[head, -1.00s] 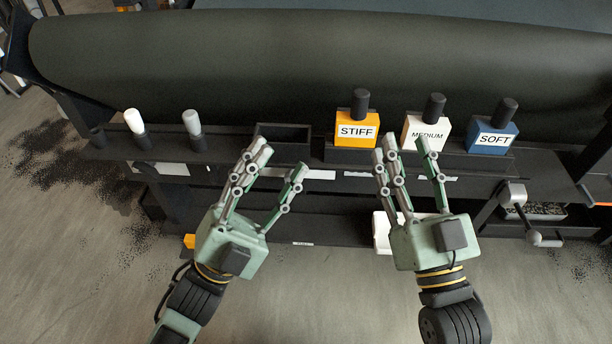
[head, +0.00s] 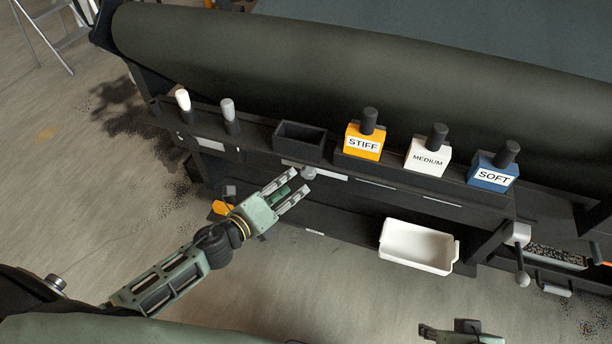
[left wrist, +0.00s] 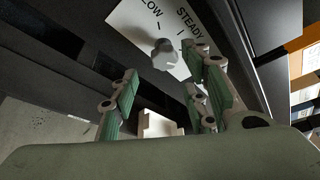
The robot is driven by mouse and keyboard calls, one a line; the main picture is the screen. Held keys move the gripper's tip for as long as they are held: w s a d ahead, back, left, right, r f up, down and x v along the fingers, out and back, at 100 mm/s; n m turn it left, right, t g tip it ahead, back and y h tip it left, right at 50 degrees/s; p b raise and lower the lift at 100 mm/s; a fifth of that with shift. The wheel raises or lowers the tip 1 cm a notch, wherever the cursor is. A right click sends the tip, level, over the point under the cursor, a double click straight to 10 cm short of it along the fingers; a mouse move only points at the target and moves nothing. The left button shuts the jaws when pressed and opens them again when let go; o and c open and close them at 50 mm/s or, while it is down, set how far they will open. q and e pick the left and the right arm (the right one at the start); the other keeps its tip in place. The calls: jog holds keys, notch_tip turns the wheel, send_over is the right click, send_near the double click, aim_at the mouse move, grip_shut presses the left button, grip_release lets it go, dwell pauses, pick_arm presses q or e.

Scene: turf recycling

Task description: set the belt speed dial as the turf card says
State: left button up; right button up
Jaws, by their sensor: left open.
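The belt speed dial is a small grey lobed knob (head: 309,173) on the front of the black bench. In the left wrist view the knob (left wrist: 165,55) sits on a white plate (left wrist: 135,17) reading "LOW", perhaps cut off at its start, and "STEADY", with tick marks. I cannot tell which mark it points at. My left gripper (head: 300,187) is open just in front of the dial; in the left wrist view its fingers (left wrist: 160,92) spread below and beside the knob, apparently not touching it. My right gripper (head: 455,332) is partly cut off at the bottom. I see no readable turf card.
Orange STIFF (head: 364,141), white MEDIUM (head: 428,158) and blue SOFT (head: 493,172) blocks with black handles stand on the bench ledge. A black open box (head: 299,139) is left of them. A white bin (head: 418,246) is below. A crank (head: 520,250) sticks out right.

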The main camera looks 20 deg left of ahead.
aim_at(305, 176)
pick_arm(q)
jog(key=x, duration=0.5)
jog(key=shift+w+b, duration=0.2)
jog(key=shift+b, duration=0.1)
jog(key=shift+w+d+f, duration=0.15)
jog(key=shift+w+d, duration=0.15)
jog(key=shift+w, duration=0.2)
pick_arm(e)
jog(key=shift+t, duration=0.9)
jog(key=w, duration=0.2)
jog(key=w+a, duration=0.1)
jog(key=shift+w+a+r, duration=0.1)
jog(key=shift+w+r, duration=0.3)
pick_arm(q)
jog(key=c, duration=1)
jog(key=shift+s+f, duration=0.1)
pick_arm(e)
jog(key=shift+w, duration=0.1)
